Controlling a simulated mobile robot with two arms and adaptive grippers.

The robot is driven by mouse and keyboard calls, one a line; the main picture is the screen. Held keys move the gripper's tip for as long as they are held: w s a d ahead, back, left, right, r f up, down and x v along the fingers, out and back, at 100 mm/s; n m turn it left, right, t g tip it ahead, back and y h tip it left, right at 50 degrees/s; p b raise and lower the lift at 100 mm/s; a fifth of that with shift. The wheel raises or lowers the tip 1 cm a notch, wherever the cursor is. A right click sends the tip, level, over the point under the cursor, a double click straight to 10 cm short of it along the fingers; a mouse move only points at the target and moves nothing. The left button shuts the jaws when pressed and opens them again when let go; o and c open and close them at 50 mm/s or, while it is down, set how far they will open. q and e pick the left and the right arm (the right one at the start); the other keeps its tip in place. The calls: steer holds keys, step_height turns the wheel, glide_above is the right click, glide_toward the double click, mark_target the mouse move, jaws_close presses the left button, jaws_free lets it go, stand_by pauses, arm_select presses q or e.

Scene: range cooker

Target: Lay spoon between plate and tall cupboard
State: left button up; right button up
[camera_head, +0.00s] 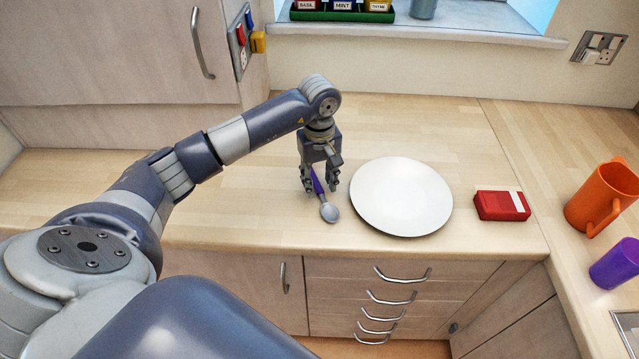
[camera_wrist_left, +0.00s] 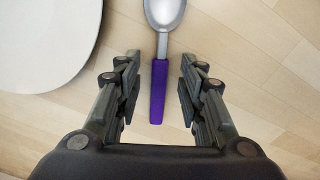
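A spoon (camera_head: 328,208) with a purple handle and a grey bowl lies on the wooden worktop, just left of a white round plate (camera_head: 402,196). The spoon also shows in the left wrist view (camera_wrist_left: 159,90), with its handle between my fingers. My left gripper (camera_head: 320,188) is directly above the handle end, fingers pointing down. In the left wrist view my left gripper (camera_wrist_left: 160,95) is open, with a gap on both sides of the handle. The tall cupboard (camera_head: 120,50) stands at the left. My right gripper is not in view.
A red box (camera_head: 502,205) lies right of the plate. An orange mug (camera_head: 602,198) and a purple cup (camera_head: 617,263) stand at the far right. A green tray of jars (camera_head: 343,12) sits on the sill. The worktop left of the spoon is clear, under my arm.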

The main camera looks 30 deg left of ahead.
mark_target(319, 191)
arm_select(q)
step_height(319, 191, up, 11)
steer(key=b, duration=0.3)
steer(key=shift+s+f, duration=0.2)
steer(key=shift+f, duration=0.05)
